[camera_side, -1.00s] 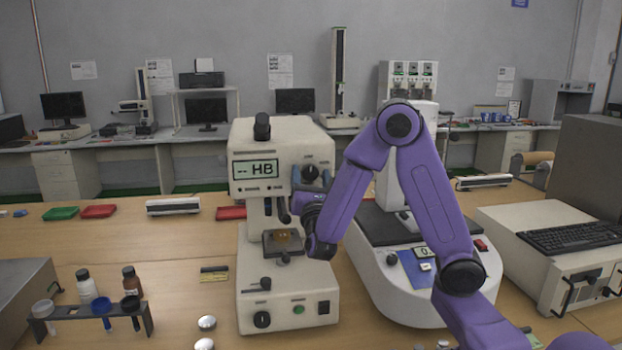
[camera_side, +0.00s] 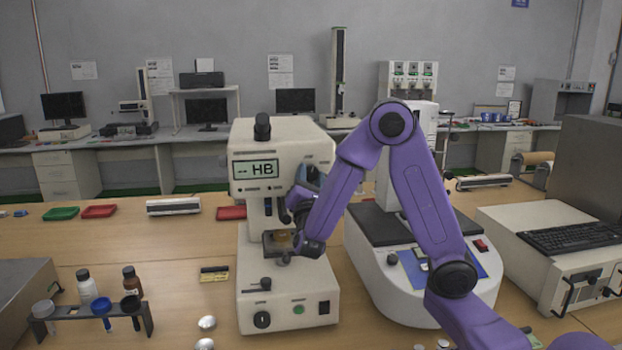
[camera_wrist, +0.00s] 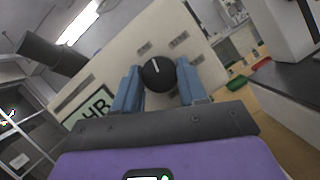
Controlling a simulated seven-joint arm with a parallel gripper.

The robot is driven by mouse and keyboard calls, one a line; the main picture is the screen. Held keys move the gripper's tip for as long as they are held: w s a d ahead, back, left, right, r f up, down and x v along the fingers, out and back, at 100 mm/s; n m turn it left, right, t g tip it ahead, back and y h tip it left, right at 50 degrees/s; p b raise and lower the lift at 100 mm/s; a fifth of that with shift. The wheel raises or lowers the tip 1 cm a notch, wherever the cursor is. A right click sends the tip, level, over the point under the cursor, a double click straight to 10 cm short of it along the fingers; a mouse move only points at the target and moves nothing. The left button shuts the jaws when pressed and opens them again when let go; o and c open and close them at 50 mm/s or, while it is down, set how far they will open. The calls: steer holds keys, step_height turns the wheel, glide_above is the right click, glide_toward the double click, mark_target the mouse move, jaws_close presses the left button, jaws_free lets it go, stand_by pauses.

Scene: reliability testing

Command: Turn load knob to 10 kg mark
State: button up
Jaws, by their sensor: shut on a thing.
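The hardness tester (camera_side: 257,146) is a cream machine with an "-- HB" display (camera_side: 253,169) on its front. In the wrist view the load knob (camera_wrist: 157,76) is a round black dial with a white pointer line, on the tester's panel (camera_wrist: 120,50). My gripper (camera_wrist: 160,88) has its two blue fingers on either side of the knob and is shut on it. The pointer line points upward in that view. The scale marks around the knob are too small to read. In the side view my gripper (camera_side: 300,190) and arm hide the knob.
A white instrument with a dark platform (camera_side: 385,228) stands just right of the tester, under my arm. A grey case with a keyboard (camera_side: 560,250) is at the right. The bench left of the tester is mostly clear.

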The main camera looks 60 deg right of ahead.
steer(key=m+g, duration=0.1)
steer(key=m, duration=0.2)
steer(key=m+g, duration=0.2)
steer(key=m, duration=0.1)
steer(key=shift+a, duration=0.1)
steer(key=shift+w+r+m+g, duration=0.1)
steer(key=shift+m+g, duration=0.6)
steer(key=shift+m, duration=1.4)
steer(key=o, duration=1.1)
steer(key=shift+c, duration=0.2)
steer(key=shift+a, duration=0.15)
steer(key=v, duration=1.7)
steer(key=shift+r, duration=0.35)
